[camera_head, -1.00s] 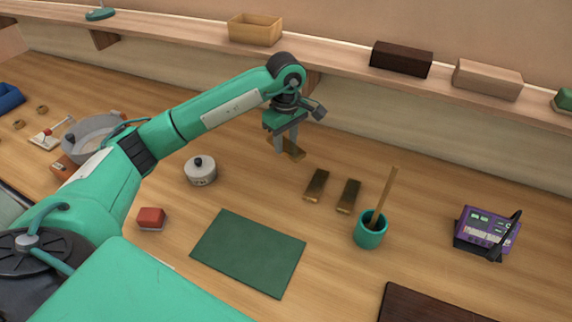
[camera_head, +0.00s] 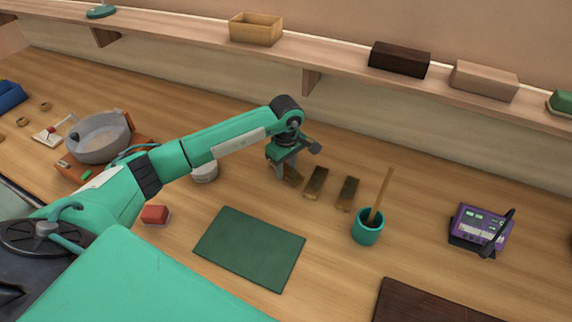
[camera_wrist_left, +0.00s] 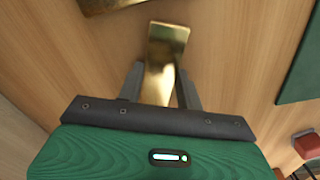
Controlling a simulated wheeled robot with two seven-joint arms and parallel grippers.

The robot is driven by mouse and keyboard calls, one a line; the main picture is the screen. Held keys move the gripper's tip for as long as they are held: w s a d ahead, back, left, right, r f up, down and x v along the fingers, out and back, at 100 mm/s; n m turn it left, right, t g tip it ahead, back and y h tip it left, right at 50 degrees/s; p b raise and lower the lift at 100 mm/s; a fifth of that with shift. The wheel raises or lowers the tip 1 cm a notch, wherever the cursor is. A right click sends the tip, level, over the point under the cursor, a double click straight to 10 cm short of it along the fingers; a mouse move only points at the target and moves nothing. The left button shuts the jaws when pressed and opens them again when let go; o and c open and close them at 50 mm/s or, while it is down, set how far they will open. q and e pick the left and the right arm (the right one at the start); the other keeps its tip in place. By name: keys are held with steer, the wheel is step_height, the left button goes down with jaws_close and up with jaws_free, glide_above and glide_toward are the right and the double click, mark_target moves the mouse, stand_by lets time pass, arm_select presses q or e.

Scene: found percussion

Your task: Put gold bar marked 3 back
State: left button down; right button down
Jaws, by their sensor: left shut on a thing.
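My left gripper (camera_head: 284,175) is low over the table, shut on a gold bar (camera_head: 293,176). In the left wrist view the held gold bar (camera_wrist_left: 164,62) lies between the two fingers, its far end sticking out beyond them. No mark is readable on it. Two more gold bars stand in a row to its right: the middle bar (camera_head: 316,181) and the right bar (camera_head: 347,193). Part of another bar (camera_wrist_left: 103,4) shows at the top of the left wrist view. The held bar is at or very near the table; I cannot tell if it touches. My right gripper is not in view.
A teal cup (camera_head: 367,228) with a wooden stick stands right of the bars. A green mat (camera_head: 250,248) lies in front. A grey lidded pot (camera_head: 204,172) is partly behind my arm. A shelf runs behind.

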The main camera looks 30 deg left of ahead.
mark_target(286, 169)
arm_select(q)
steer(key=shift+f, duration=0.1)
steer(key=c, duration=0.9)
jaws_free()
steer(key=shift+r, duration=0.55)
step_height(286, 169, up, 11)
steer(key=b, duration=0.3)
steer(key=shift+r, duration=0.15)
